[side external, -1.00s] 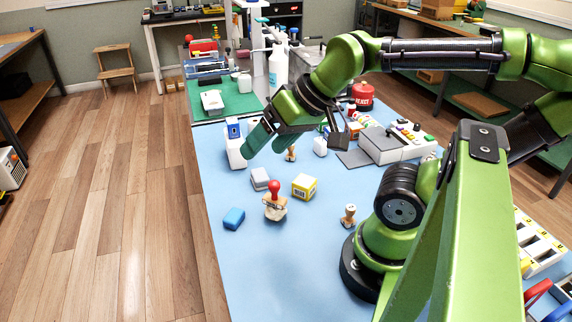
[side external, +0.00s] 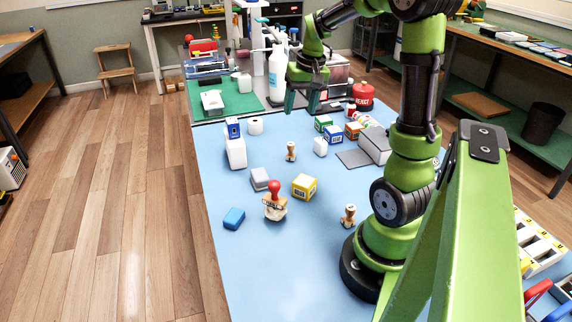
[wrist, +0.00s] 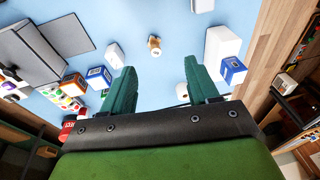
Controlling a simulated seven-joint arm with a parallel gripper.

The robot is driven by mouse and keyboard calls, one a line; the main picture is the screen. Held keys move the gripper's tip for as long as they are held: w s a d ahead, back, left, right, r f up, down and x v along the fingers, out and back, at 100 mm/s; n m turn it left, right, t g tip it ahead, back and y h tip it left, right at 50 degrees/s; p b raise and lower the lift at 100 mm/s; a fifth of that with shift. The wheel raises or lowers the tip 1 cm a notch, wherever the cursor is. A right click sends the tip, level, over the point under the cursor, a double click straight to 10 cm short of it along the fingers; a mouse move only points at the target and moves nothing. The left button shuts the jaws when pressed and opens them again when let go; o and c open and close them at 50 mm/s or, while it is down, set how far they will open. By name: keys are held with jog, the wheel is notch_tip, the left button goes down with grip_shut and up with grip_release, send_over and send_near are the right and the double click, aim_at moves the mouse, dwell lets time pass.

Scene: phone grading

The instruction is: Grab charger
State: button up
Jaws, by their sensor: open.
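My gripper (side external: 301,101) is open and empty, pointing down above the far part of the blue table; its two green fingers also show in the wrist view (wrist: 160,76). No object is clearly recognisable as a charger. A small white block (side external: 320,146) stands on the table, nearer the side camera than my gripper; it is left of the fingers in the wrist view (wrist: 114,54). A larger white block (side external: 236,153) stands at the table's left edge, with a blue-and-white box (side external: 233,128) by it. A white roll (side external: 255,126) lies beside them, partly hidden by a finger in the wrist view (wrist: 182,91).
A wooden stamp (side external: 291,151) stands between the white blocks. Small coloured boxes (side external: 333,133), a red container (side external: 362,96) and a grey case (side external: 373,146) are at right. A spray bottle (side external: 277,72) stands behind. Several objects, including a yellow box (side external: 304,186), lie nearer.

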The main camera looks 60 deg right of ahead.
jog(key=g, duration=0.2)
send_over(321, 140)
jog(key=a, duration=0.2)
notch_tip(321, 140, down, 3)
jog(key=d+r+n, duration=0.1)
jog(key=d+n, duration=0.1)
jog(key=d, duration=0.1)
jog(key=f, duration=1.1)
jog(key=shift+s+a, duration=0.35)
jog(key=shift+s, duration=0.05)
jog(key=shift+w+a+f, duration=0.1)
jog(key=shift+w+f, duration=0.15)
jog(key=shift+f, duration=1.15)
jog(key=shift+w+a+f, duration=0.1)
jog(key=shift+w+f, duration=0.1)
jog(key=shift+f, duration=1.2)
jog(key=c, duration=1.1)
jog(key=shift+o, duration=0.2)
jog(key=shift+r, duration=0.1)
